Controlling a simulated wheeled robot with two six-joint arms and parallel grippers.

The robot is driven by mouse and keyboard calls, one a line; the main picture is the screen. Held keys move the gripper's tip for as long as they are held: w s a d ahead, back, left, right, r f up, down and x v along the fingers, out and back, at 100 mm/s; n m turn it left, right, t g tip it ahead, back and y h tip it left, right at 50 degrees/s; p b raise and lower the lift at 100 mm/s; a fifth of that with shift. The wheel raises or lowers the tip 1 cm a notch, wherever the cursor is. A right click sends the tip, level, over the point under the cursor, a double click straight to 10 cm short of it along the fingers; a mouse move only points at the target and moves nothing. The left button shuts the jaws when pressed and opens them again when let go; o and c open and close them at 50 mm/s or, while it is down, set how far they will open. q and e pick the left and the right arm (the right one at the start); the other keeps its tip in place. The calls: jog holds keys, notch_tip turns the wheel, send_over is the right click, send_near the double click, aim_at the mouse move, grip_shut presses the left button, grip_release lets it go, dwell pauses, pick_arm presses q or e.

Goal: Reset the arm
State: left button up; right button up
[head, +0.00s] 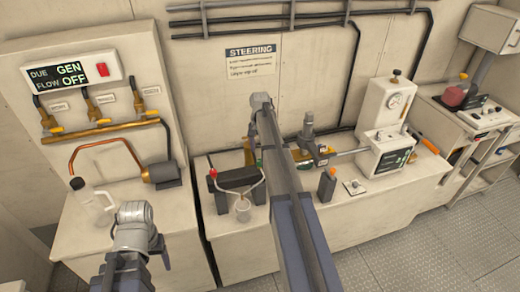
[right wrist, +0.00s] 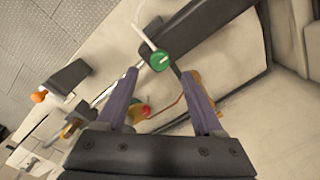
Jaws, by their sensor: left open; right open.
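My left arm rises at the lower left of the head view, its grey wrist joint beside the left bench. Only a dark sliver of my left gripper (head: 164,250) shows, and its fingertips are hidden. My right arm reaches up the middle, across the steering bench. Its gripper is hidden behind the arm there, but the right wrist view shows my right gripper (right wrist: 160,88) with two purple fingers wide apart and nothing held. A green knob (right wrist: 159,62) and a red knob (right wrist: 145,112) show close to the fingers; I cannot tell their depth from the jaws.
A clear jug (head: 91,202) stands on the left bench near my left arm. Floor (head: 440,240) is clear.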

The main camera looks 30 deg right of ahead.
notch_tip(320, 180, up, 2)
jog(key=shift+r+p, duration=0.2)
jog(key=shift+p, duration=0.45)
pick_arm(q)
notch_tip(320, 180, up, 2)
jog(key=shift+r, duration=0.1)
pick_arm(e)
jog(key=shift+f, duration=0.1)
jog(key=s+a+f+n+b, duration=0.2)
jog(key=s+a+n, duration=0.15)
jog(key=a, duration=0.65)
jog(key=s+a+f+n+b, duration=0.25)
jog(key=s+a, duration=0.25)
jog(key=a, duration=0.6)
pick_arm(q)
notch_tip(320, 180, down, 8)
jog(key=b, duration=0.3)
jog(key=shift+b, duration=0.3)
pick_arm(e)
jog(key=s+a+f+n+h, duration=0.1)
jog(key=s+a+f+n, duration=0.2)
jog(key=s+a+n, duration=0.6)
jog(key=s+a, duration=0.7)
jog(key=s, duration=0.2)
jog(key=shift+s+a+f, duration=0.15)
jog(key=shift+s+a, duration=0.1)
jog(key=shift+s, duration=0.05)
